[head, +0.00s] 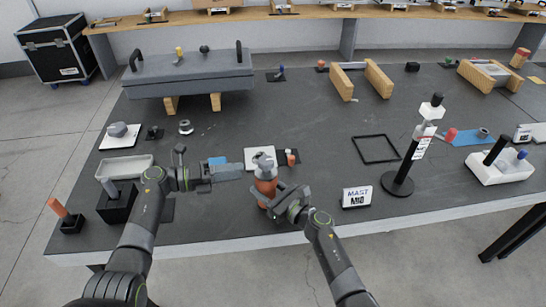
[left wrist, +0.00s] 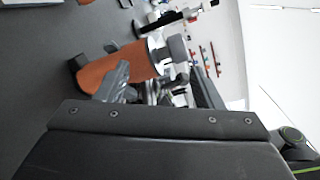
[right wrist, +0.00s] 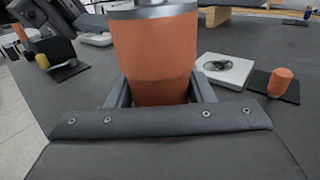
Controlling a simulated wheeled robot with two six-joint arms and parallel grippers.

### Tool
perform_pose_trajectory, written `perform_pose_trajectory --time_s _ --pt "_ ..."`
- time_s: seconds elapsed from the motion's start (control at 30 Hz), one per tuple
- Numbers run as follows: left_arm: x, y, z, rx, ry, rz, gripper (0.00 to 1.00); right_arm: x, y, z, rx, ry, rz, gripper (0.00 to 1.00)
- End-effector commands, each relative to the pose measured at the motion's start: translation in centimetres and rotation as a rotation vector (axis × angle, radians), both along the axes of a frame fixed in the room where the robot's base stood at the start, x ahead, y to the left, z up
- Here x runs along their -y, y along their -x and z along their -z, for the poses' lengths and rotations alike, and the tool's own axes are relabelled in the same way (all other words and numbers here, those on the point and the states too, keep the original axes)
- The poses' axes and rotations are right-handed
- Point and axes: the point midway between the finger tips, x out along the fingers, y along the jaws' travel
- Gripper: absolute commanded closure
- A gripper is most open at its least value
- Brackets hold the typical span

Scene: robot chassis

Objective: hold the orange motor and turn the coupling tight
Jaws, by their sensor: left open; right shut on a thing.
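The orange motor (head: 266,187) is near the middle of the table's front part. It is upright, with a grey metal coupling (head: 264,162) on its top. My right gripper (head: 274,196) is shut around the orange body, which also shows between its fingers in the right wrist view (right wrist: 155,55). My left gripper (head: 238,170) is open, just left of the coupling and at about its height. In the left wrist view the motor (left wrist: 115,68) and the coupling (left wrist: 158,52) lie ahead, past the fingers. I cannot tell whether the left fingers touch the coupling.
A white plate (head: 250,158) and a small orange part on a dark pad (head: 291,159) lie behind the motor. A grey tray (head: 125,168) lies left. The table between is mostly clear.

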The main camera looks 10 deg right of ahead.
Motion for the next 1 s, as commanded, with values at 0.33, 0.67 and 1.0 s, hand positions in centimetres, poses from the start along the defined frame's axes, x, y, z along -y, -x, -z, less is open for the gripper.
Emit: perform_pose_trajectory --time_s 0.33,0.67,1.0 --pt "0.0 1.7 -1.5 0.676 -0.071 -0.079 0.39 0.1 0.1 0.3 -0.005 0.003 0.002 0.97" --pt "-0.3 2.8 -2.9 1.057 -0.143 -0.133 0.39 0.1 0.1 0.3 -0.005 0.003 0.002 0.97" --pt "3.0 1.9 -3.2 1.096 -0.148 -0.137 0.39 0.1 0.1 0.3 -0.005 0.003 0.002 0.97"
